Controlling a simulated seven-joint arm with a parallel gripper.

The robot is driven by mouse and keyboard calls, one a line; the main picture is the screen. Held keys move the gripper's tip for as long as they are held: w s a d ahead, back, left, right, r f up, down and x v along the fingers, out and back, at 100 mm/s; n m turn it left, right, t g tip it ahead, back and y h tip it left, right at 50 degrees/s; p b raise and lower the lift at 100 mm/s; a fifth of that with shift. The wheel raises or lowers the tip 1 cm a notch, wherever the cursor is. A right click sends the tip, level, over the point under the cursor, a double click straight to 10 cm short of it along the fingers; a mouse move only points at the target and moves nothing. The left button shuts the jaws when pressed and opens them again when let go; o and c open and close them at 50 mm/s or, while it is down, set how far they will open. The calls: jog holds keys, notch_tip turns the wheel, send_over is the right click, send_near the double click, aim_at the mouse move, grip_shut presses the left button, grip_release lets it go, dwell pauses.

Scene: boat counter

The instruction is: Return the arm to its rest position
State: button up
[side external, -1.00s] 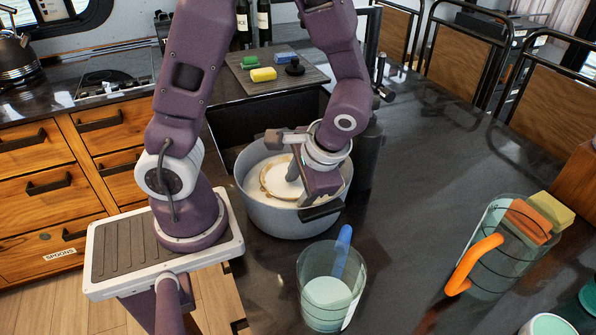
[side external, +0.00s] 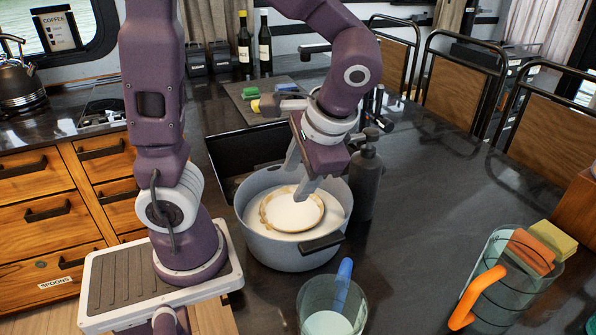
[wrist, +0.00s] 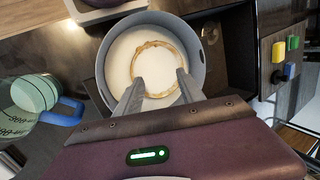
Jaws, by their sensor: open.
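My gripper (side external: 300,180) is open and empty above the grey pot (side external: 256,240), its fingers pointing down. In the wrist view my gripper (wrist: 160,77) has its two fingers well apart with nothing between them. A cream dish with a brown rim (side external: 292,210) lies inside the pot, on or in something white. The dish also shows in the wrist view (wrist: 157,62), apparently below the fingertips. I cannot tell how deep it sits.
A dark soap bottle (side external: 366,185) stands close behind the pot at right. Glass jugs stand in front (side external: 330,310) and at right (side external: 510,275), the latter holding sponges. A board (side external: 245,105) with small coloured blocks lies behind. The counter at right is mostly clear.

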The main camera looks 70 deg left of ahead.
jog(key=shift+r, duration=0.3)
jog(key=s+d+r+t+h, duration=0.5)
jog(key=t, duration=0.2)
jog(key=shift+s+r+n, duration=0.25)
jog(key=shift+r+n, duration=0.05)
jog(key=shift+r, duration=0.1)
jog(key=shift+a, duration=0.1)
dwell(4.0)
